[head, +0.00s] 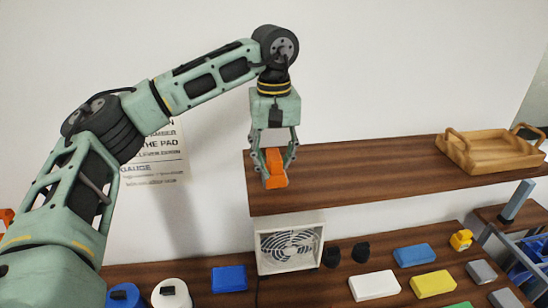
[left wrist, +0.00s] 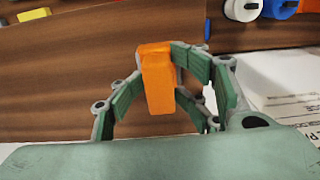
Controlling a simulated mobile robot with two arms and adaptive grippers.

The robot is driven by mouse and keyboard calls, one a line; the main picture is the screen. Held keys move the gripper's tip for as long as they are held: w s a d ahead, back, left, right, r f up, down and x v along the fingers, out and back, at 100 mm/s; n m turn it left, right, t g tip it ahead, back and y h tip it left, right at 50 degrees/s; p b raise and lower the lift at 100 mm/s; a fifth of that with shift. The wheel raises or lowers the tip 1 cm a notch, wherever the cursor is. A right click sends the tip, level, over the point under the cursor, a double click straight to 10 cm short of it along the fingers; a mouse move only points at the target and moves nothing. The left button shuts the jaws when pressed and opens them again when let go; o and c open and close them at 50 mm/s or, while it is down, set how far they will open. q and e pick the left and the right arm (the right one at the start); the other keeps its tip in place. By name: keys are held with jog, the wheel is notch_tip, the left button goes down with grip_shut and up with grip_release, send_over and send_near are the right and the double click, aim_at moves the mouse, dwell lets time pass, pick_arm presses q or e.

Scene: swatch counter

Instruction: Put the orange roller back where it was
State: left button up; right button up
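My left gripper (head: 273,172) is shut on an orange, block-like piece, which I take to be the orange roller (head: 275,176). It is at the left end of the upper wooden shelf (head: 370,172); I cannot tell whether it touches the wood. In the left wrist view the orange roller (left wrist: 157,85) stands between the fingers of the left gripper (left wrist: 158,80), with the pads against its sides. An orange thing (left wrist: 311,6) also shows at the top right corner of that view, beside blue and white spools. My right gripper is not in view.
A wooden tray (head: 495,163) sits at the shelf's right. Below, the counter holds a white fan box (head: 290,246), white spool (head: 171,294), blue spool (head: 124,296), blue block (head: 229,279), white block (head: 374,285) and yellow block (head: 433,284). The shelf's middle is clear.

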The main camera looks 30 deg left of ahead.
aim_at(275, 154)
pick_arm(q)
jog(key=shift+f, duration=0.1)
jog(key=shift+r, duration=0.2)
notch_tip(275, 154, up, 6)
jog(key=shift+w+f+b, duration=0.1)
jog(key=shift+f+b, duration=0.1)
jog(key=shift+b, duration=0.6)
notch_tip(275, 154, up, 8)
jog(key=p, duration=0.1)
jog(key=shift+f, duration=0.2)
